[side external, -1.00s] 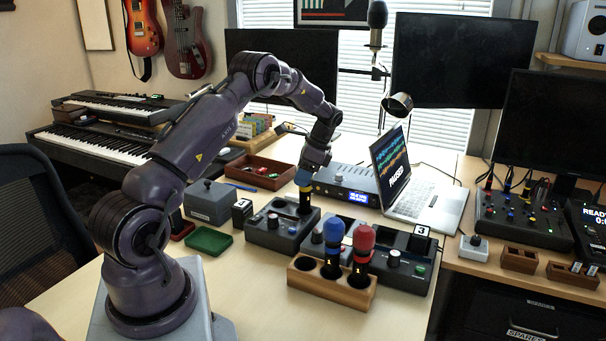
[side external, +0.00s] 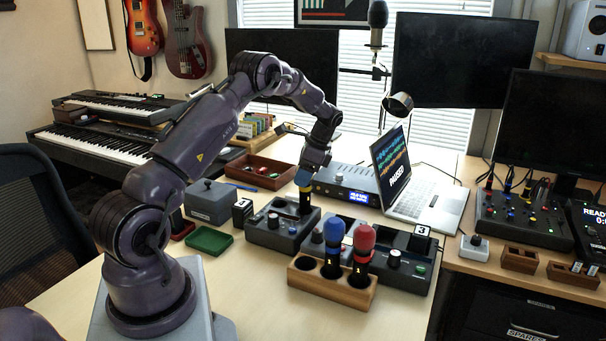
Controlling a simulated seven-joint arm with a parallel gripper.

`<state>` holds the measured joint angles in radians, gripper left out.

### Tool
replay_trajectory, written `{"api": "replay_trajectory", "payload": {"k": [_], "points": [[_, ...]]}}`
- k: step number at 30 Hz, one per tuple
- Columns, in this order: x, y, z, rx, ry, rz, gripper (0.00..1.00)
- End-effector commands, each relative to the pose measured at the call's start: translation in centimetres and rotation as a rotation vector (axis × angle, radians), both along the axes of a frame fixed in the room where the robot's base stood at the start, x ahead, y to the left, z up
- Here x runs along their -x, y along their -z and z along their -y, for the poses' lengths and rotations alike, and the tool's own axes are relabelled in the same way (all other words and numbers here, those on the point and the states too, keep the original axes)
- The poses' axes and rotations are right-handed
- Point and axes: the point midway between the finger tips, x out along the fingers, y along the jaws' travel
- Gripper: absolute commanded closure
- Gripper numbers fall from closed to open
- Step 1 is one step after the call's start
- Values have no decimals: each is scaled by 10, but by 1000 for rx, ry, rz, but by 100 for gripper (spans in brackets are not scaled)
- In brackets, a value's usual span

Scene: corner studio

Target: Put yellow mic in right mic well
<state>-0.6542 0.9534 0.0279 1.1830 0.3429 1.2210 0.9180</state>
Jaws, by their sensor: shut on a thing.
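My gripper (side external: 306,184) points down over the left grey control box (side external: 277,241). It is shut on a dark, upright mic handle (side external: 305,203) with a little yellow at its top; the jaws hide most of its head. The handle's lower end is at the back right of that box; I cannot tell whether it is seated there. The wooden mic block (side external: 342,294) stands at the front. Its left well (side external: 305,264) is empty. A blue mic (side external: 333,232) stands in the middle well and a red mic (side external: 363,240) in the right one.
A second control box (side external: 401,276) stands right of the block, with a laptop (side external: 428,203) behind. A green tray (side external: 208,241) and grey box (side external: 210,203) lie left. A rack unit (side external: 345,184) is behind my gripper. Bare table lies in front of the block.

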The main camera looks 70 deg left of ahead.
Motion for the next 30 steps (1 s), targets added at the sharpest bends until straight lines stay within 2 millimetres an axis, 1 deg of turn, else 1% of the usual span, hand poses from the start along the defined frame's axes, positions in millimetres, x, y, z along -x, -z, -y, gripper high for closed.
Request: {"api": "replay_trajectory", "payload": {"k": [16, 17, 18, 26, 30], "points": [[0, 11, 0, 0, 0, -1, 85], [0, 11, 0, -1, -1, -1, 50], [0, 11, 0, -1, -1, 1, 44], [0, 11, 0, 1, 0, 0, 44], [-3, 4, 1, -1, 1, 2, 44]]}}
